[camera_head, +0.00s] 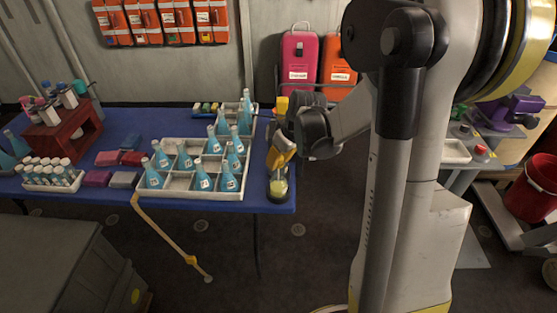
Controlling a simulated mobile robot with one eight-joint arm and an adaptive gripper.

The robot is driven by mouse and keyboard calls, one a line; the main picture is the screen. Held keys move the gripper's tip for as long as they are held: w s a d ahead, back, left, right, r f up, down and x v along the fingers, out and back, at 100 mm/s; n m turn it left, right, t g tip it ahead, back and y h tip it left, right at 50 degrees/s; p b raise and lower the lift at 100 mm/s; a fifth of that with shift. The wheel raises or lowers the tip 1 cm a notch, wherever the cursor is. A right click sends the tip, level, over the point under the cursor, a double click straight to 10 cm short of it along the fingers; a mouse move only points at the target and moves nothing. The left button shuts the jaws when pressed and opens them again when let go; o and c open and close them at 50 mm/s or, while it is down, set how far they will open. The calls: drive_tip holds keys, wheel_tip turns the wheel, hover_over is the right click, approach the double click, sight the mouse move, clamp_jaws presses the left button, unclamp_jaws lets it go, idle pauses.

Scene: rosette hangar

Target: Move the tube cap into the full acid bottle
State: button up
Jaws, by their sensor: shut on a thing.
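My gripper (279,157) is over the right end of the blue table, with its yellow-orange fingers pointing down. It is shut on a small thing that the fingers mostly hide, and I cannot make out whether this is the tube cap. A clear bottle with yellow liquid (279,188), which looks like the acid bottle, stands upright on the table's front right corner, just below the fingers. Its top is hidden by the gripper, and I cannot tell whether they touch.
A white divided tray (200,194) with several blue flasks stands left of the bottle. Further left are a rack of white-capped tubes (52,174), coloured blocks (107,158) and a dark red stand (68,132). The table (285,205) ends close beside the bottle.

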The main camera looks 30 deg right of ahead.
drive_tip(key=shift+f, duration=0.15)
drive_tip(key=shift+f+b, duration=1.5)
drive_tip(key=shift+f, duration=0.65)
drive_tip(key=o, duration=0.8)
drive_tip(key=shift+o, duration=0.7)
drive_tip(key=o, duration=0.4)
drive_tip(key=shift+r, duration=0.1)
